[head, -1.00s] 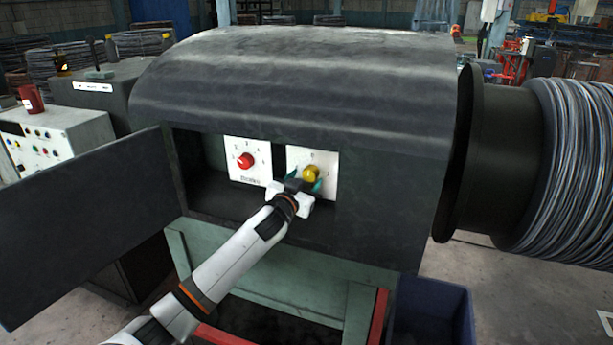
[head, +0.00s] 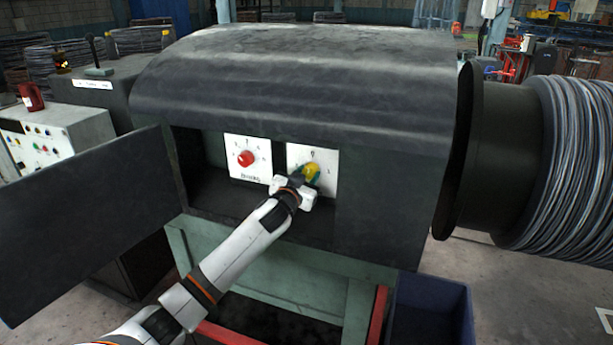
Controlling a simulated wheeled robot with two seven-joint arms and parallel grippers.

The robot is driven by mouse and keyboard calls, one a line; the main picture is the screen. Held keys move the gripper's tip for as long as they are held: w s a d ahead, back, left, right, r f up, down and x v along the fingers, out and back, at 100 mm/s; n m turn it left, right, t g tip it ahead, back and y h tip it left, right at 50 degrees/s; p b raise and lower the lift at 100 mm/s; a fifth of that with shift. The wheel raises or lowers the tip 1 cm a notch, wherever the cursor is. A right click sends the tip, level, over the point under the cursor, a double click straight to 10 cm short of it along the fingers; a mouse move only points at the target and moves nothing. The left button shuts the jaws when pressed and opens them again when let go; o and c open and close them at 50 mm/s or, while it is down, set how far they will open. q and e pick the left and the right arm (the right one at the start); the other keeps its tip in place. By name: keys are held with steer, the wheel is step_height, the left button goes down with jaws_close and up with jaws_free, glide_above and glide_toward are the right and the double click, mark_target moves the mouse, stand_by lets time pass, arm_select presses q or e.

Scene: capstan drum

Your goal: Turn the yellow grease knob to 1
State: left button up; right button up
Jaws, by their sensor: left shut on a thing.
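The yellow knob (head: 312,170) sits on the right white plate (head: 328,159) inside the open cabinet of the dark machine. My left gripper (head: 307,175) reaches in from the lower left and is shut on the yellow knob, with its fingers on either side. The gripper covers the lower part of this plate, including any label there. A small mark shows above the knob and another to its right; I cannot read them surely. The knob's pointer is too small to tell. My right gripper is not in view.
A red knob (head: 245,158) on a second white plate (head: 257,174) is just left. The open cabinet door (head: 85,225) stands out at the left. The dark hood (head: 300,85) overhangs the opening. A wire-wound drum (head: 575,170) is at the right, a blue bin (head: 432,310) below.

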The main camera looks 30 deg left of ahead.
arm_select(q)
steer(key=shift+m, duration=0.3)
steer(key=m+p, duration=0.2)
steer(key=m, duration=0.1)
steer(key=shift+m, duration=0.4)
steer(key=m+p, duration=0.1)
steer(key=m, duration=0.3)
steer(key=shift+d+m, duration=0.1)
steer(key=shift+m, duration=0.2)
steer(key=m+p, duration=0.1)
steer(key=m, duration=0.3)
steer(key=shift+g+p, duration=0.3)
steer(key=shift+p, duration=0.1)
steer(key=shift+f+m+y+p, duration=0.1)
steer(key=shift+m+y+p, duration=0.35)
steer(key=shift+m, duration=1.55)
steer(key=o, duration=1)
steer(key=shift+s, duration=0.1)
